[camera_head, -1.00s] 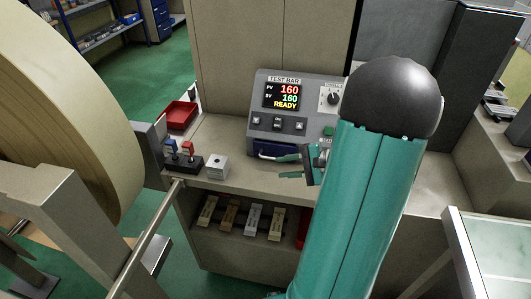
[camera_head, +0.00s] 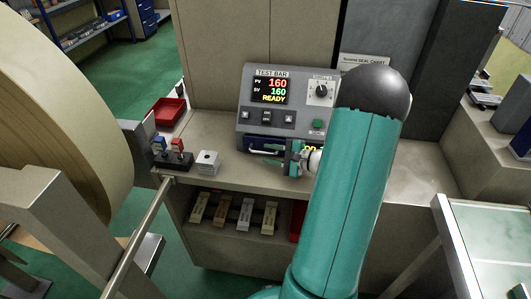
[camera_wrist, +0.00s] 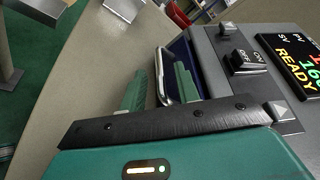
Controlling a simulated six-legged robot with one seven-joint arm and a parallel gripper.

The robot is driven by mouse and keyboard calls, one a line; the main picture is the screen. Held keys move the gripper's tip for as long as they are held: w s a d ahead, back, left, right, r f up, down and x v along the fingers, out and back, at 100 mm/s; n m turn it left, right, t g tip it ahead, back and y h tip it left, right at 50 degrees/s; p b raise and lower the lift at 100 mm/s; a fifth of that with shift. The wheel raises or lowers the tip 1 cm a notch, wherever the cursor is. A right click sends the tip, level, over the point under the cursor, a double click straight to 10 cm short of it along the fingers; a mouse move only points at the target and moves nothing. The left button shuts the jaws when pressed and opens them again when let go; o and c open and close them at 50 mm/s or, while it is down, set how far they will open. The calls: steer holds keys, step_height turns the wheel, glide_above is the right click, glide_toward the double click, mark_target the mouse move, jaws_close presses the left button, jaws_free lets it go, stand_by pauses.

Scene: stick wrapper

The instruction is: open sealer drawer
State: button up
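The grey sealer (camera_head: 288,98) stands on the counter, with a lit panel reading READY. Its dark blue drawer (camera_head: 258,144) is low in the front and looks shut, with a pale metal handle. My gripper (camera_head: 270,154) is at the drawer's front, green fingers pointing left. In the wrist view, my gripper (camera_wrist: 159,72) is open. The silver handle (camera_wrist: 163,75) appears between its fingers, close to the right finger and with a gap to the left one. The drawer front (camera_wrist: 184,60) is just right of the handle. Whether a finger touches the handle is unclear.
A small white block (camera_head: 207,162) and a black stand with coloured levers (camera_head: 173,158) sit left on the counter. A red tray (camera_head: 168,111) is behind them. A shelf below holds several bars (camera_head: 222,211). A large roll (camera_head: 60,110) stands at left.

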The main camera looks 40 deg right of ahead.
steer(key=shift+x, duration=1.2)
steer(key=shift+c, duration=0.2)
jaws_close()
steer(key=shift+s, duration=0.1)
